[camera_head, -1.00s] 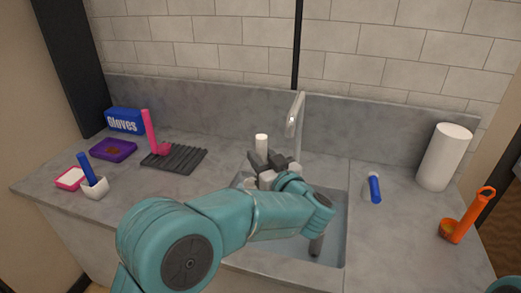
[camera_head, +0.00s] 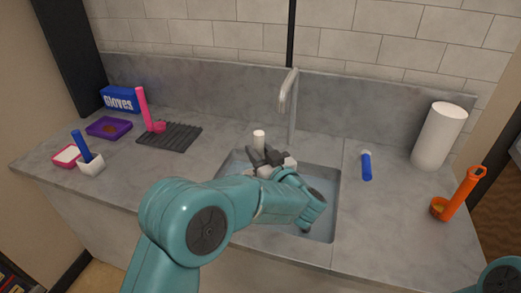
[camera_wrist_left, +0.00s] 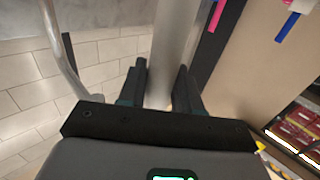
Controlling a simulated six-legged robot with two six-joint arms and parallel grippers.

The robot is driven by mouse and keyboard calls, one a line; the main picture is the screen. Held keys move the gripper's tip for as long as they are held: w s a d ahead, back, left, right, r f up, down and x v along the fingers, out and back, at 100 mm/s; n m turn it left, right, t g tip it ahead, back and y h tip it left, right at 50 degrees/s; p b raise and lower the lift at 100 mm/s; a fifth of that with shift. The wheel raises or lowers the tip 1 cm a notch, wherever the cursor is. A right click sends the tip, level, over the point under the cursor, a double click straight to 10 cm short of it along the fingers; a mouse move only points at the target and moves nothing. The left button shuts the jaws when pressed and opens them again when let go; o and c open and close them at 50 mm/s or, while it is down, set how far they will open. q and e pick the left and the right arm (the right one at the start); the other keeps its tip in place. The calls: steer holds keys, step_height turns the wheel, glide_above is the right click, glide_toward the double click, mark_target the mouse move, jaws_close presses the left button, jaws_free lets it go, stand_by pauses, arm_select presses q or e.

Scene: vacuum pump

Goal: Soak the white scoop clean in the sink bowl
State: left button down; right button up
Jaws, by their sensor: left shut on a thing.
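My left gripper (camera_head: 266,157) is shut on the handle of the white scoop (camera_head: 259,137), over the back left of the sink bowl. The pale handle top stands up above the fingers in the head view. The handle also runs between the fingers in the left wrist view (camera_wrist_left: 172,45). The scoop's lower end is hidden behind my gripper and arm, so I cannot tell how deep it sits. The grey sink bowl (camera_head: 328,200) is partly covered by my left arm. Its inside looks bluish. My right gripper is out of view.
The tap (camera_head: 292,100) rises close behind my gripper.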

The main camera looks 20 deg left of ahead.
arm_select(q)
step_height(320, 180, down, 13)
steer(key=b, duration=0.8)
steer(key=shift+f, duration=0.2)
steer(key=shift+r, duration=0.15)
stand_by(3.0)
step_height(320, 180, up, 14)
steer(key=p, duration=1)
steer(key=shift+f, duration=0.2)
stand_by(0.6)
